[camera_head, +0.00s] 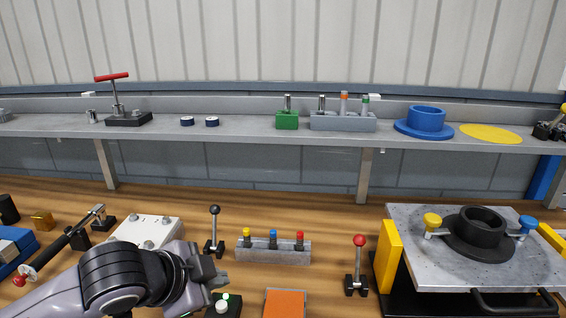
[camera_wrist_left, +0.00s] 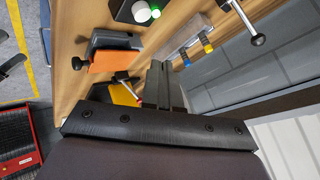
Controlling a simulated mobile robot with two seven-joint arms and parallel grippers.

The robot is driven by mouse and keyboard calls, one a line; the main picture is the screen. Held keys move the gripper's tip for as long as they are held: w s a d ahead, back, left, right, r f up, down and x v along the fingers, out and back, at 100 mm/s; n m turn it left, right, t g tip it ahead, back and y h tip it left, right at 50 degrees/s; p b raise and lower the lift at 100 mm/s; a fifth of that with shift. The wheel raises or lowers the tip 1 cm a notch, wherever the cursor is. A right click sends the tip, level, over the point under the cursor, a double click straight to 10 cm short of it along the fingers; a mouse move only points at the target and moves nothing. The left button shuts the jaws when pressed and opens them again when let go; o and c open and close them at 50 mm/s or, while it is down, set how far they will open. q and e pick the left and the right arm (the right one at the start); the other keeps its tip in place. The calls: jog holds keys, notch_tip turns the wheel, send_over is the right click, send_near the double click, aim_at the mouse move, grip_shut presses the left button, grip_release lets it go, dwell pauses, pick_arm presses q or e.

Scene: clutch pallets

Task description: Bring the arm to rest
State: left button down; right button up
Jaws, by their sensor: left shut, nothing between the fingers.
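My left arm comes in from the lower left in the head view, and its gripper (camera_head: 218,281) is above the wooden bench, shut and empty. In the left wrist view the gripper's fingers (camera_wrist_left: 158,85) are together with nothing between them. A small black box with white and green buttons (camera_head: 223,304) is just below the gripper in the head view. It also shows at the top of the left wrist view (camera_wrist_left: 143,11). My right gripper is not in either view.
A black-knobbed lever (camera_head: 214,230) stands close behind the gripper. A grey block with coloured pegs (camera_head: 273,251), an orange-topped block (camera_head: 285,303) and a red-knobbed lever (camera_head: 357,265) are to the right. A grey pallet (camera_head: 415,270) holds a black flanged ring (camera_head: 481,231). A shelf (camera_head: 250,133) runs behind.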

pick_arm(q)
jog(key=shift+n+g, duration=0.4)
jog(key=shift+n, duration=0.5)
jog(key=s+f, duration=0.1)
jog(key=s+d+f, duration=0.1)
jog(key=s+f, duration=0.1)
jog(key=f, duration=0.1)
jog(key=shift+s+d, duration=0.3)
jog(key=shift+s, duration=0.05)
jog(key=s+a+f+n+g+y, duration=0.2)
jog(key=s+a+f+n, duration=0.3)
jog(key=s+f, duration=0.3)
jog(key=s+a+f+n+g+y, duration=0.2)
jog(key=s+a+f+n, duration=0.35)
jog(key=s, duration=0.45)
jog(key=w+d+f+t+h, duration=0.2)
jog(key=w+f+t, duration=0.3)
jog(key=f+t, duration=0.2)
jog(key=shift+w+f+m, duration=0.35)
jog(key=shift+f, duration=1.05)
